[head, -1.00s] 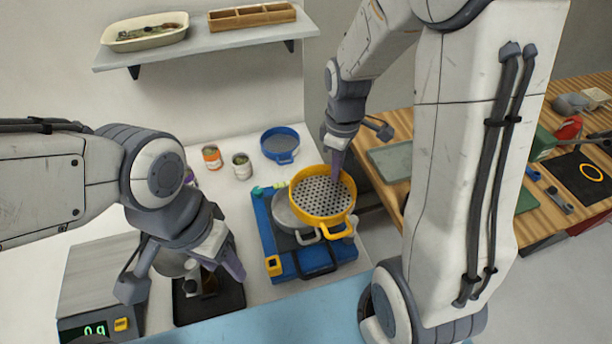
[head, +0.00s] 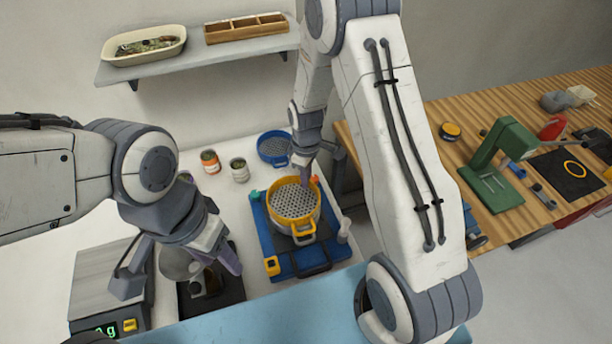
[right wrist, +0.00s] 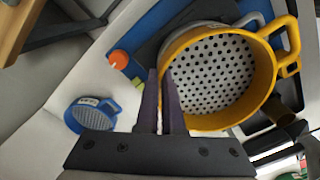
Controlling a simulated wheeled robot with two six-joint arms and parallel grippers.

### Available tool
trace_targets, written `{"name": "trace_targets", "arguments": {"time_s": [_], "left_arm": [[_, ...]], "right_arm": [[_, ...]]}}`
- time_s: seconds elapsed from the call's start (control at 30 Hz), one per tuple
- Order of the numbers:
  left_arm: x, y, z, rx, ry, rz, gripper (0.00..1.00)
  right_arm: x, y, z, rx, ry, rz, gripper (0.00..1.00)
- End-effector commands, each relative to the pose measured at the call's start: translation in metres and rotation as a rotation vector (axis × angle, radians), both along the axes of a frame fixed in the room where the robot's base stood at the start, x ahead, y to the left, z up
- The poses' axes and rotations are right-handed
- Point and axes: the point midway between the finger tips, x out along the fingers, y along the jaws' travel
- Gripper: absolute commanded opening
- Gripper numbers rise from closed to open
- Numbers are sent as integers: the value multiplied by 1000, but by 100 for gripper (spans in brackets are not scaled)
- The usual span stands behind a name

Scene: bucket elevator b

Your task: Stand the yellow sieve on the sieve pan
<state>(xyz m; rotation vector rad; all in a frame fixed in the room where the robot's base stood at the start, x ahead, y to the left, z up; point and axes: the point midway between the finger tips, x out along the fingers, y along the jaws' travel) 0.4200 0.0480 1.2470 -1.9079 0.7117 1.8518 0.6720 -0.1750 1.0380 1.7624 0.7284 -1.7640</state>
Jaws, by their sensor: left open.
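The yellow sieve (head: 296,203), with its perforated floor, sits level over the grey sieve pan (head: 306,237) on the blue base. The pan is mostly hidden under it; whether the sieve is fully seated I cannot tell. My right gripper (head: 305,174) is at the far rim of the sieve. In the right wrist view, its fingers (right wrist: 163,80) are close together on either side of the yellow wall (right wrist: 180,122), one inside and one outside. The pan's grey rim (right wrist: 205,27) shows past the sieve there. My left gripper (head: 226,250) is open and empty, left of the base.
A blue sieve (head: 273,148) and two small jars (head: 239,169) stand behind. A scale (head: 98,285) and a dark tray (head: 222,292) are at left. A shelf (head: 200,52) hangs above.

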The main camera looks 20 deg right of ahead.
Motion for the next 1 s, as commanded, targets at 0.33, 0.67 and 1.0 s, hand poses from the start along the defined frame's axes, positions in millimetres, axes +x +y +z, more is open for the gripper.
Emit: {"name": "trace_targets", "arguments": {"time_s": [0.33,0.67,1.0], "left_arm": [[0,0,-6,0,0,1,50],[0,0,-10,0,0,2,50],[0,0,-10,0,0,2,50]], "right_arm": [[0,0,-6,0,-1,0,0],[0,0,-12,0,-1,0,0],[0,0,-12,0,-1,0,34]]}}
